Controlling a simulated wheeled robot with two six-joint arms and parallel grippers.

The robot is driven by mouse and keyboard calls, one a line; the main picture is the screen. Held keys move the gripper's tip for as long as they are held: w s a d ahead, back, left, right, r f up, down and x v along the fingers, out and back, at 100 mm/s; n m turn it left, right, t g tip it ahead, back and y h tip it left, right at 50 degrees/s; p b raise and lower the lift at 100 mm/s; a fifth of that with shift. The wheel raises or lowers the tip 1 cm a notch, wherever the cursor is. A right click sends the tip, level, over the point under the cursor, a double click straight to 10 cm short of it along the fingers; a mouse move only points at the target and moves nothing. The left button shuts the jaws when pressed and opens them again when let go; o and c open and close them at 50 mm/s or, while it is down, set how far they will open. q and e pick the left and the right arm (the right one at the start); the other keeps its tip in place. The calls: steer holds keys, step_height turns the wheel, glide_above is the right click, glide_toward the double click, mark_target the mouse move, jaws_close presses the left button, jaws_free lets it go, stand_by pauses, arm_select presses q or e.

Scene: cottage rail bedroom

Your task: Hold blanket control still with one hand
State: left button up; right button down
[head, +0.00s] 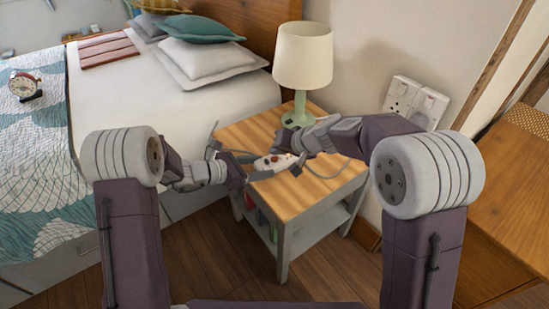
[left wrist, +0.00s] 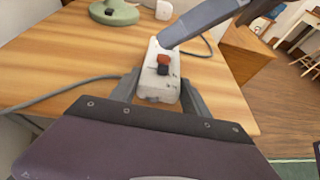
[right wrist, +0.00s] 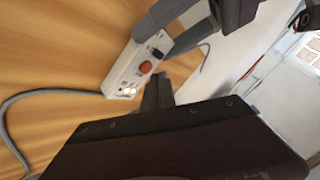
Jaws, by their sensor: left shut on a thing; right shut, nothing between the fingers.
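The blanket control (head: 274,162) is a small white box over the wooden nightstand top (head: 318,192). In the left wrist view the control (left wrist: 158,88) shows a red and a black button. My left gripper (head: 256,168) is shut on its near end, one finger on each side. In the right wrist view the control (right wrist: 134,72) shows an orange-red button, a dark switch and small lit lights at one end. My right gripper (head: 297,166) is shut and empty; its closed fingertips (right wrist: 158,84) are close beside the control. I cannot tell if they touch it.
A grey cable (right wrist: 42,94) curves over the nightstand top. A lamp (head: 303,58) with a green base stands at its back. Wall sockets (head: 414,101) are at the right. The bed (head: 130,90) with pillows is at the left. The nightstand's front right is clear.

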mark_target(277, 160)
steer(key=shift+f, duration=0.3)
steer(key=shift+f, duration=0.45)
stand_by(0.5)
steer(key=shift+r, duration=0.9)
steer(key=shift+r, duration=2.5)
